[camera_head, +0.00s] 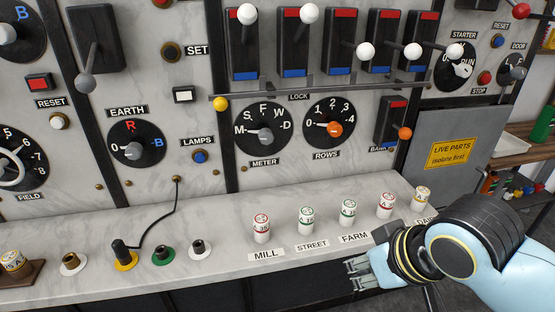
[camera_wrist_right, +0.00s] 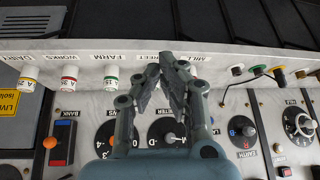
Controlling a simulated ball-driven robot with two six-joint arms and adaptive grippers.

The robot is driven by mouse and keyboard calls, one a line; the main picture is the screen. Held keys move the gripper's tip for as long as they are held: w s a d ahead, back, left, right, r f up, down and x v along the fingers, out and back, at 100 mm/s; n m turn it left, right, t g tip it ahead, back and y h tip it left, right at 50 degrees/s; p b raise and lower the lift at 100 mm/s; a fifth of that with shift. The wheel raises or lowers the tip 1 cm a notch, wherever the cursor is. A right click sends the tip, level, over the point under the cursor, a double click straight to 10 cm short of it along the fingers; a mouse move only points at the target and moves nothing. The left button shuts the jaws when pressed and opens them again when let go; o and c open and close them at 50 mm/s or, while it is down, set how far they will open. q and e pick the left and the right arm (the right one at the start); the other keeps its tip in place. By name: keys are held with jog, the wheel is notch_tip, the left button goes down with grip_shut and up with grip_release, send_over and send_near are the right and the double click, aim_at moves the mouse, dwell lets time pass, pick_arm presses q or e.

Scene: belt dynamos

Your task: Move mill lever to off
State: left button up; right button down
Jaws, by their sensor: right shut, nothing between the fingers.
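A row of several tall switch levers with red tops and blue bottoms runs along the panel top in the head view. No name label shows on them, so I cannot tell which is the mill lever. The leftmost lever (camera_head: 246,14) and the second (camera_head: 309,13) have white knobs up at the red end. The third (camera_head: 365,50) and those to its right have knobs lower down. A MILL label (camera_head: 266,254) is on the shelf below. My right gripper (camera_head: 352,274) is shut and empty, low before the shelf; its fingertips meet in the wrist view (camera_wrist_right: 164,62). My left gripper is out of view.
A metal rail (camera_head: 310,87) with a yellow knob (camera_head: 221,104) runs under the levers, above the LOCK label. Several fuses, including the MILL fuse (camera_head: 262,228), stand on the shelf. An orange-knobbed BANK lever (camera_head: 404,133) is at right. A grey door (camera_head: 450,145) reads LIVE PARTS.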

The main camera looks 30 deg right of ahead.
aim_at(246, 28)
jog(key=w+d+r+m+t+y, duration=0.1)
jog(key=w+r+m+t+y, duration=0.1)
jog(key=w+r+m+t, duration=0.65)
jog(key=w+r+t+y, duration=0.1)
jog(key=w+r, duration=0.5)
jog(key=r, duration=0.7)
jog(key=w+d+r+m+t+y, duration=0.1)
jog(key=w+r+m+t+y, duration=0.1)
jog(key=w+r+m+t, duration=0.45)
pick_arm(q)
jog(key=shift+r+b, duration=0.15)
jog(key=shift+b, duration=0.15)
pick_arm(e)
jog(key=w+a+r+n+g, duration=0.2)
jog(key=w+r, duration=0.4)
jog(key=w, duration=0.4)
jog(key=shift+a, duration=0.4)
